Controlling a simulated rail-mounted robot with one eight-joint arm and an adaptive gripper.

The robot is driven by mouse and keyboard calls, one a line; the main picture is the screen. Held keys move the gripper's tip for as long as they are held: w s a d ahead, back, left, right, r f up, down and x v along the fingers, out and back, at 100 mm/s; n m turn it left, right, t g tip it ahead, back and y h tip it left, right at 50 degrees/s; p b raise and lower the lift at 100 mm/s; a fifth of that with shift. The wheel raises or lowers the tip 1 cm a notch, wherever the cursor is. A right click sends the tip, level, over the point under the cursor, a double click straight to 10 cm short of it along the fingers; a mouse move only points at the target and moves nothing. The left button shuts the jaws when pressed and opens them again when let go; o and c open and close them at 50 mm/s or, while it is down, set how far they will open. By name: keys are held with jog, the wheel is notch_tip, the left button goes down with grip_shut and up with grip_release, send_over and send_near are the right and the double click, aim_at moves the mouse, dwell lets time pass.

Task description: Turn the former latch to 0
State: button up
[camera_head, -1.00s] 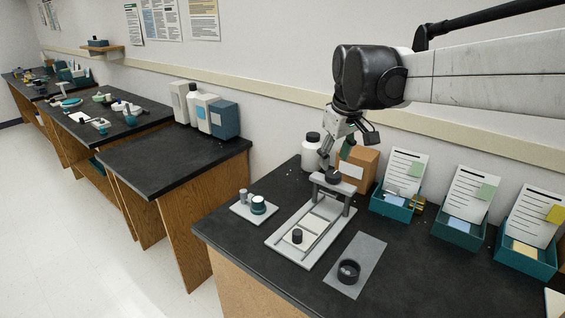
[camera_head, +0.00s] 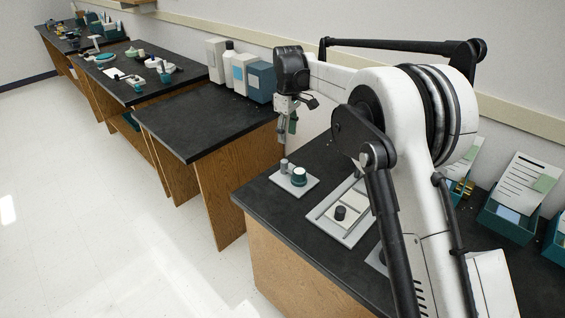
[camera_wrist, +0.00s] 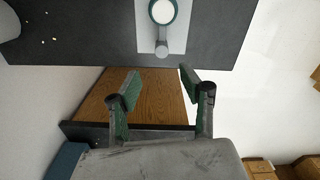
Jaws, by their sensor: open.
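A grey frame (camera_head: 333,232) lies on the near dark bench, with a pale block and a black knob (camera_head: 340,213) in it. My arm covers its right part, so I cannot make out the former latch. My gripper (camera_head: 290,122) is open and empty in the head view, up and left of the frame, near the bench's left end. In the wrist view its two green-padded fingers (camera_wrist: 160,82) stand apart with nothing between them.
Teal bins (camera_head: 508,222) stand at the right. A side bench (camera_head: 200,120) carries several containers at its back.

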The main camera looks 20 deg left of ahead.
aim_at(284, 161)
jog(key=f, duration=0.9)
jog(key=a+f, duration=0.1)
jog(key=f, duration=0.4)
jog(key=shift+f, duration=0.3)
grip_shut()
